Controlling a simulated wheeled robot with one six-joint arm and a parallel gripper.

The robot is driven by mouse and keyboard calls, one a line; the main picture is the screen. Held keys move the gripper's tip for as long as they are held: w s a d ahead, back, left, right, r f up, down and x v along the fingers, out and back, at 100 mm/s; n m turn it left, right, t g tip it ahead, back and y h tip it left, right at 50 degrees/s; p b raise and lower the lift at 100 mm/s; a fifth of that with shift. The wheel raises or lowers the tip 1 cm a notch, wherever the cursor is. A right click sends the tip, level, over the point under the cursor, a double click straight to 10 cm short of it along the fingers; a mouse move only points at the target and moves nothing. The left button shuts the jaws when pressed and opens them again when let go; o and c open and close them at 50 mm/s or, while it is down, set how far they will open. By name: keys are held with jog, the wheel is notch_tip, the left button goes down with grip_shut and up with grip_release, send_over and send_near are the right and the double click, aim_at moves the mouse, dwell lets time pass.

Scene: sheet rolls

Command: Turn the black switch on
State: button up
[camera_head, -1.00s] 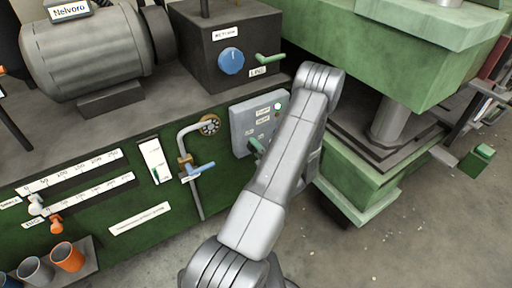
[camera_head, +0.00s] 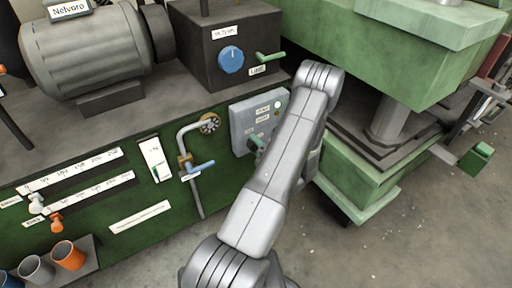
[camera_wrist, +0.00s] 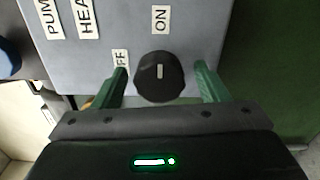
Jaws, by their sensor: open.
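The black switch (camera_wrist: 160,78) is a round knob on the grey panel, with a short pale mark on its face. In the wrist view the mark runs up and down, in line with the ON label (camera_wrist: 160,18) above; the OFF label (camera_wrist: 121,64) lies to the upper left, partly covered by a finger. My gripper (camera_wrist: 162,82) is open, its two green fingers on either side of the knob with gaps between. In the head view the grey panel (camera_head: 241,130) and a green finger of my gripper (camera_head: 256,142) show, but the knob cannot be made out.
A pipe with a blue-handled valve (camera_head: 201,168) stands left of the panel. A dark box with a blue knob (camera_head: 231,60) and a green lever (camera_head: 270,57) sits above. A green press (camera_head: 400,50) stands close on the right. Open floor (camera_head: 380,235) lies at lower right.

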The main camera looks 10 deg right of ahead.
jog(key=p+v, duration=0.1)
jog(key=v, duration=1.3)
jog(key=shift+w, duration=0.1)
jog(key=b+x, duration=0.1)
jog(key=x, duration=1.2)
jog(key=shift+w+a, duration=0.15)
jog(key=shift+w, duration=0.2)
jog(key=shift+s, duration=0.1)
